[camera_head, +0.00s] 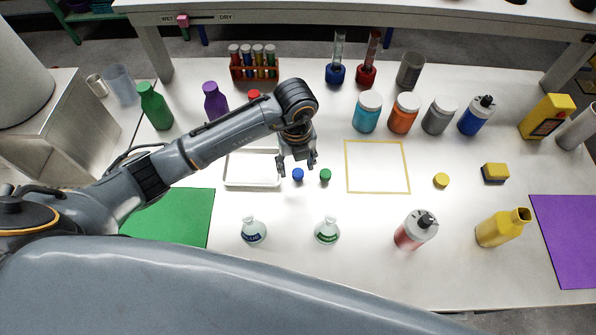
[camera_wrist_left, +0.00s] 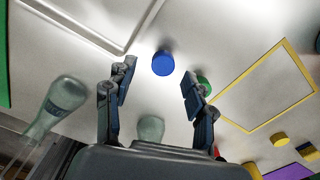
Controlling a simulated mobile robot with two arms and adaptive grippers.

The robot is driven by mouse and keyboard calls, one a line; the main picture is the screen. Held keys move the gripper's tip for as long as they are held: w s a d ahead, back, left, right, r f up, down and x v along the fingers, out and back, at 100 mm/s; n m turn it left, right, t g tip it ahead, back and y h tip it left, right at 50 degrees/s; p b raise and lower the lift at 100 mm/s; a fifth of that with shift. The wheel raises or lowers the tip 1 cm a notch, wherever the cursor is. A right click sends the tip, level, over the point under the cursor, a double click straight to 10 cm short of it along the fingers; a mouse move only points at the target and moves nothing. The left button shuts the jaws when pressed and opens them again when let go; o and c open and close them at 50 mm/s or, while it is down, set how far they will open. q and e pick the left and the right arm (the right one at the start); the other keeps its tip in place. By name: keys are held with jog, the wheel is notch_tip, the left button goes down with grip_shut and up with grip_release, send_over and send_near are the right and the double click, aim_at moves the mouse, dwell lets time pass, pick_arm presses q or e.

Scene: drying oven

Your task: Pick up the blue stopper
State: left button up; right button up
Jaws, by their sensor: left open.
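The blue stopper (camera_head: 298,175) stands on the white table just right of the white tray. In the left wrist view the blue stopper (camera_wrist_left: 163,63) shows between and beyond the fingertips, with nothing touching it. My left gripper (camera_head: 297,166) is open and empty above the table, close to the stopper; its two fingers also show spread in the left wrist view (camera_wrist_left: 157,82). A green stopper (camera_head: 325,175) stands to the right of the blue one, and in the left wrist view it is partly hidden behind the right finger. My right gripper is not in view.
A white tray (camera_head: 228,184) lies left of the stoppers and a yellow-outlined square (camera_head: 377,192) lies right. Two small flasks (camera_head: 253,231) (camera_head: 327,231) stand in front. Bottles, jars and a test-tube rack (camera_head: 254,73) stand behind. The table between flasks and stoppers is clear.

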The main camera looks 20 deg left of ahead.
aim_at(298, 172)
pick_arm(q)
notch_tip(298, 172, down, 4)
jog(key=shift+w+d+r+p, duration=0.15)
jog(key=shift+r+p, duration=0.1)
jog(key=shift+p, duration=0.2)
jog(key=shift+f, duration=0.3)
jog(key=c, duration=0.9)
jog(key=shift+o, duration=0.2)
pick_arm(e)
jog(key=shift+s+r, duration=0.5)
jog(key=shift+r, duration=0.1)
pick_arm(q)
jog(key=shift+r, duration=0.15)
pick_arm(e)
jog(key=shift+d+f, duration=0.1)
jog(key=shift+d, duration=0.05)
